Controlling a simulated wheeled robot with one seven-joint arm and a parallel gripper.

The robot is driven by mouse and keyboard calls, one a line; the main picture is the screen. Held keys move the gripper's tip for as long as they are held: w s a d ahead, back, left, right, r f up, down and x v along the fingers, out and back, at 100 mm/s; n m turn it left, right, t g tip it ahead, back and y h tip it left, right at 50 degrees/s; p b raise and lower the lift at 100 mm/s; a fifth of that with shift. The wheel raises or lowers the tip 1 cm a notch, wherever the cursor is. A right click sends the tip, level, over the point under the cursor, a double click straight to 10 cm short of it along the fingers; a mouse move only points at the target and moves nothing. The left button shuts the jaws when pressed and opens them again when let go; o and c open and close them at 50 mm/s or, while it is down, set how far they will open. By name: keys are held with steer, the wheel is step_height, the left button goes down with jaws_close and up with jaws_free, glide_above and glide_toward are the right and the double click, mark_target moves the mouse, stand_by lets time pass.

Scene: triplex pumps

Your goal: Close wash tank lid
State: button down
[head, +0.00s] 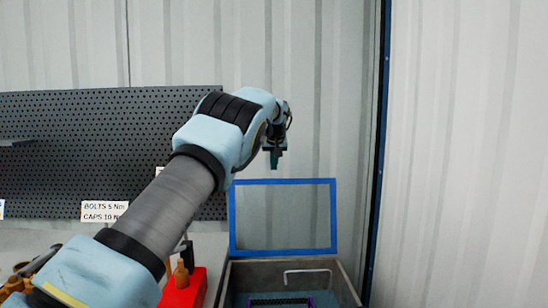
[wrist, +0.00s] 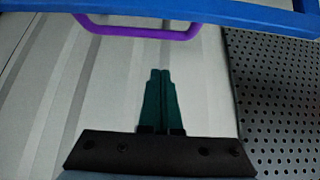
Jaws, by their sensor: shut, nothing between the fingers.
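The wash tank (head: 345,287) is at the lower right of the head view, with grey walls. Its lid, a blue frame (head: 284,182) with a clear-looking middle, stands upright at the tank's back, open. My gripper (head: 274,162) is above the lid's top edge, pointing down, with its dark green fingers together. In the wrist view the shut fingertips (wrist: 160,72) are empty. A blue bar of the lid (wrist: 200,13) crosses the top of that view, with a purple handle (wrist: 140,35) beside it. The fingertips appear apart from both.
A dark perforated board (head: 100,135) covers the wall at left. A red box (head: 185,290) and orange parts stand left of the tank. A dark basket with a purple edge (head: 280,301) and a pale bent bar (head: 305,271) show in the tank. The right wall is bare.

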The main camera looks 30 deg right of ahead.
steer(key=shift+s+a+f+p, duration=0.2)
steer(key=shift+f+p, duration=0.5)
steer(key=shift+f, duration=0.35)
steer(key=shift+s+a+f+p, duration=0.1)
steer(key=shift+s+f+p, duration=0.1)
steer(key=shift+f+p, duration=0.65)
steer(key=shift+f+b, duration=0.2)
steer(key=shift+b, duration=0.15)
